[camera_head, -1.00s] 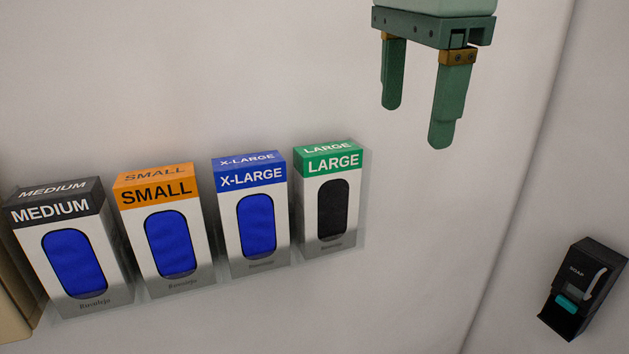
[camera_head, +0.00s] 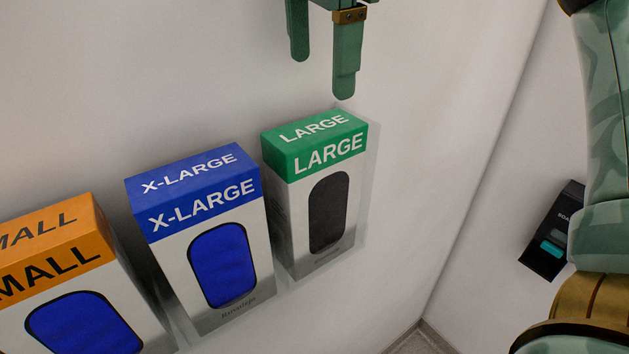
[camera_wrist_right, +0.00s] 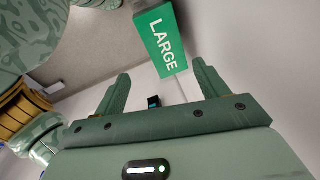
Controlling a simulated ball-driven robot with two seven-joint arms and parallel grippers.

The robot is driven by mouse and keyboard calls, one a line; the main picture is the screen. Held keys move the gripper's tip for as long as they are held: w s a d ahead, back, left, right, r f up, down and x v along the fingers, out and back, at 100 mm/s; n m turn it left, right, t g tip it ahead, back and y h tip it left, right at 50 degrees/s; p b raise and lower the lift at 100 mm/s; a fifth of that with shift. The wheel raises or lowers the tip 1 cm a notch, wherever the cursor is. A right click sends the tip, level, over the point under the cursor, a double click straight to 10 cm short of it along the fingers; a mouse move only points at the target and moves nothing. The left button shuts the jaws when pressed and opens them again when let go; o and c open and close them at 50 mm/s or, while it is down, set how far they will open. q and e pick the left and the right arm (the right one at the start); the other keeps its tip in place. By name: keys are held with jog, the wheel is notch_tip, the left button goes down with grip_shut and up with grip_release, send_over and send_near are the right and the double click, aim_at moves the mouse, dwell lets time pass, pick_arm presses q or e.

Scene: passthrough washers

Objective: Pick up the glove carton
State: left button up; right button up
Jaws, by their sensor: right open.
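Several glove cartons stand side by side in a clear holder on the wall. The LARGE carton (camera_head: 316,190) has a green top and a dark oval window. The X-LARGE carton (camera_head: 205,235) has a blue top, and the SMALL carton (camera_head: 70,280), orange on top, is cut off at the left edge. My right gripper (camera_head: 322,78) is open and empty, just above the LARGE carton and apart from it. In the right wrist view, the LARGE carton's green top (camera_wrist_right: 162,42) lies beyond the open fingers (camera_wrist_right: 160,85). My left gripper is not in view.
A black soap dispenser (camera_head: 548,240) hangs on the right wall, partly hidden by my arm. The wall right of the LARGE carton is bare up to the room corner. A bit of floor (camera_head: 418,340) shows at the bottom.

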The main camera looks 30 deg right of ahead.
send_over(318, 129)
jog(key=f, duration=0.4)
jog(key=shift+s+a+f, duration=0.1)
jog(key=shift+s+a, duration=0.15)
jog(key=shift+a, duration=0.1)
jog(key=shift+w+d+f, duration=0.1)
jog(key=shift+w+f, duration=0.1)
jog(key=shift+f, duration=0.4)
jog(key=shift+w+d+f, duration=0.1)
jog(key=shift+w+f, duration=0.1)
jog(key=shift+f, duration=0.35)
notch_tip(318, 129, down, 4)
jog(key=shift+s+d+f+p, duration=0.1)
jog(key=shift+d+f+p, duration=0.1)
jog(key=shift+p, duration=0.35)
jog(key=shift+w+f, duration=0.1)
jog(key=shift+w, duration=0.1)
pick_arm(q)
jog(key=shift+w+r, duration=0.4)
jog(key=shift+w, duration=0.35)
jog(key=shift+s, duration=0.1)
pick_arm(e)
jog(key=shift+s+a, duration=0.1)
jog(key=shift+s, duration=0.1)
jog(key=shift+w+f, duration=0.1)
jog(key=shift+f, duration=0.1)
jog(key=c, duration=1.1)
